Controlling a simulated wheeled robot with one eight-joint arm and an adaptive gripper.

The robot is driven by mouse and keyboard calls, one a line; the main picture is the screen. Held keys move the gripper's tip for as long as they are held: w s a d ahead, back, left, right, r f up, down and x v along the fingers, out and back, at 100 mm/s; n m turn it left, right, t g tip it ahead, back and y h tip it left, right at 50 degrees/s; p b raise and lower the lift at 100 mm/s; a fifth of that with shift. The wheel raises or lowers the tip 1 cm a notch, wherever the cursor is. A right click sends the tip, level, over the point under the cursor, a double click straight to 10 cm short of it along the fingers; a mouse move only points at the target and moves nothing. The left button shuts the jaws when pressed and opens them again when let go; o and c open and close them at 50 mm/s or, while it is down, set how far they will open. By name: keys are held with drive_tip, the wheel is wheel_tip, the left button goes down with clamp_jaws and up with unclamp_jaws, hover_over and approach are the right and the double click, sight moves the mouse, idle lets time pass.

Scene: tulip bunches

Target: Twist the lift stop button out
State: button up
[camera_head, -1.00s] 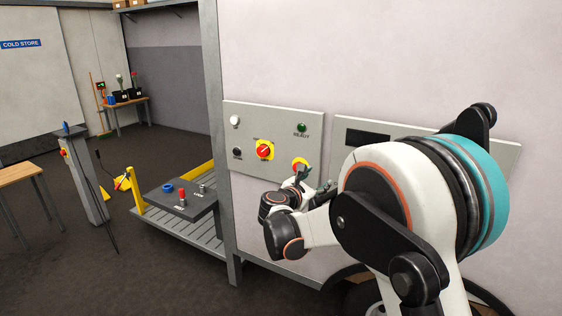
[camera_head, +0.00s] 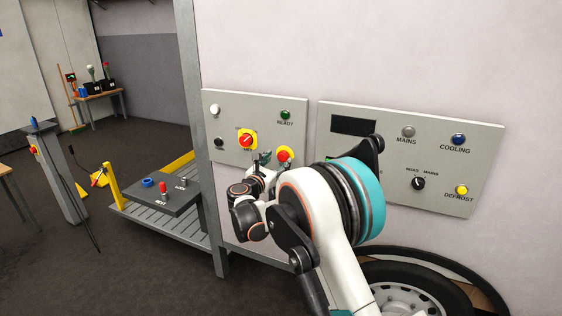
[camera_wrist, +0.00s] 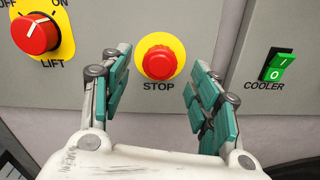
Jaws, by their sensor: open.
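The lift stop button (camera_wrist: 159,61) is a red mushroom knob on a yellow disc, above the word STOP, on a grey panel. In the head view the stop button (camera_head: 284,154) sits at the lower right of the left panel, partly covered by my arm. My gripper (camera_wrist: 161,82) is open, with one teal-padded finger on each side below the button. It appears apart from the button. In the head view my gripper (camera_head: 267,160) is just at the left of the button, small and partly hidden.
A red rotary LIFT switch (camera_wrist: 34,35) on a yellow plate is left of the button. A green COOLER rocker switch (camera_wrist: 279,66) is to the right. A second panel (camera_head: 385,190) with knobs and lamps hangs right of my arm. A wheel (camera_head: 415,295) is below.

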sight(282, 157)
drive_tip(key=shift+b+x, duration=0.3)
drive_tip(key=shift+x, duration=1.7)
drive_tip(key=shift+c, duration=0.2)
drive_tip(key=c, duration=1)
